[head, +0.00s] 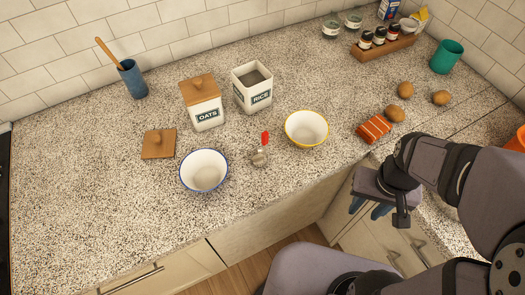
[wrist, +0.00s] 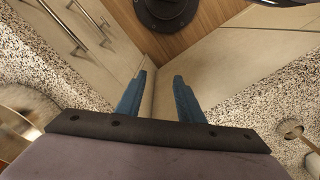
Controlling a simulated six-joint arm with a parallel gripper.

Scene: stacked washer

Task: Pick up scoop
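The scoop (head: 260,157) lies on the speckled counter, with a red handle pointing away and a small metal bowl nearer the front. It sits between the blue-rimmed bowl (head: 204,170) and the yellow-rimmed bowl (head: 306,128), apart from both. My gripper (head: 368,210) is off to the right of the scoop, past the counter's front edge, fingers pointing down. In the wrist view my gripper (wrist: 160,85) shows two blue fingers spread apart with nothing between them.
Behind the scoop stand the oats jar (head: 203,107) and the open rice canister (head: 252,88). A wooden lid (head: 158,144) lies to the left. An orange striped packet (head: 374,129) and several potatoes lie to the right. The counter's front left is clear.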

